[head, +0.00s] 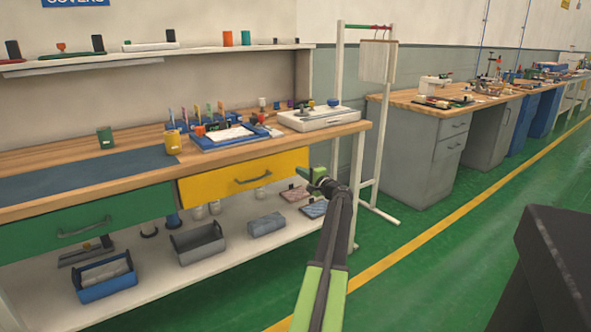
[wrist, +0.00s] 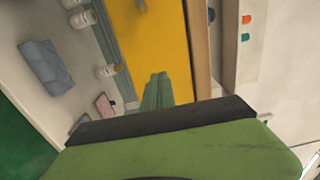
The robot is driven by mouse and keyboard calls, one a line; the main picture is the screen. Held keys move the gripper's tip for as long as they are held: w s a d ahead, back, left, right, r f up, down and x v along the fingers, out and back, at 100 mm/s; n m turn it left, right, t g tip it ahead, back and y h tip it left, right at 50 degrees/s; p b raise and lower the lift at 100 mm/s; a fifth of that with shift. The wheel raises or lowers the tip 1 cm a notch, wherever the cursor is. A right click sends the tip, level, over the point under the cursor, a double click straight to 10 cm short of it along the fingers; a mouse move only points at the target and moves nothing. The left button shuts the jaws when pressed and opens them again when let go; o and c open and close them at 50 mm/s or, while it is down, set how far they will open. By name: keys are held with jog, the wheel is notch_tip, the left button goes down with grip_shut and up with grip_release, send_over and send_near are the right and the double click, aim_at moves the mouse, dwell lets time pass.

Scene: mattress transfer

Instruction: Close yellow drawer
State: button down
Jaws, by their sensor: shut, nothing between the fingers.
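The yellow drawer (head: 222,187) is under the wooden bench top, right of the green drawer, with a dark bar handle (head: 254,181) on its front. Its front seems to stand a little forward of the bench, but I cannot tell how far. My gripper (head: 304,174) is shut and empty near the drawer's right end; I cannot tell whether it touches. In the wrist view the yellow drawer (wrist: 160,45) fills the upper middle, and the green fingers of my gripper (wrist: 157,90) overlap its lower edge. My wrist body hides the lower part of that view.
The green drawer (head: 90,222) has its own handle. The bench top (head: 60,160) carries a blue tray (head: 205,146) and a white case (head: 319,124). A lower shelf (head: 170,262) holds bins. A white frame post (head: 357,190) stands right of my gripper.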

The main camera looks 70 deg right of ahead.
jog(key=v, duration=0.8)
jog(key=shift+a+f, duration=0.15)
